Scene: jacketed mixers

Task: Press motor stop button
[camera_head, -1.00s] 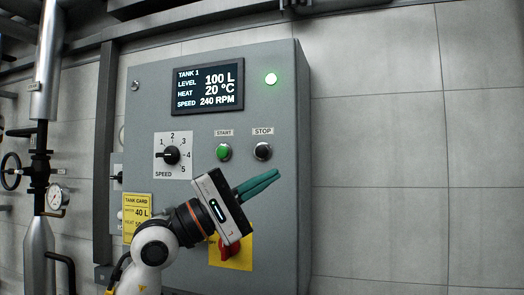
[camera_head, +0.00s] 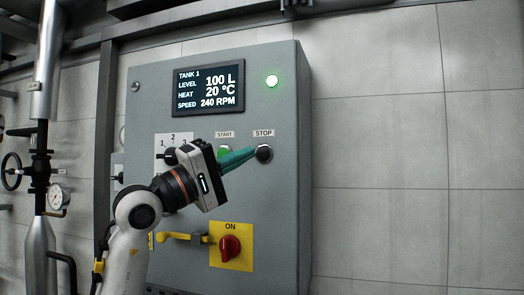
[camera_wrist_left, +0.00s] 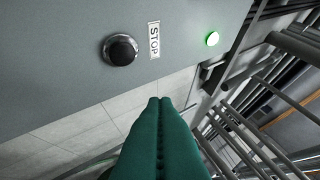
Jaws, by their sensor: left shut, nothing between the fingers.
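The black STOP button (camera_head: 264,153) sits on the grey control panel (camera_head: 281,205), under its STOP label (camera_head: 264,133). It also shows in the left wrist view (camera_wrist_left: 120,49), uncovered, with the panel face around it. My left gripper (camera_head: 250,153) is shut and empty, its green fingers pointing right towards the button. In the head view the fingertips appear just left of the button. In the wrist view the fingertips (camera_wrist_left: 159,100) are apart from the button in the picture; I cannot tell their distance from the panel. My right gripper is out of view.
The green START button (camera_head: 224,151) is partly hidden behind my left gripper, as is the speed dial. A red switch (camera_head: 230,247) on a yellow plate marked ON is below. The display (camera_head: 208,87) reads 240 RPM, and a green lamp (camera_head: 272,81) is lit.

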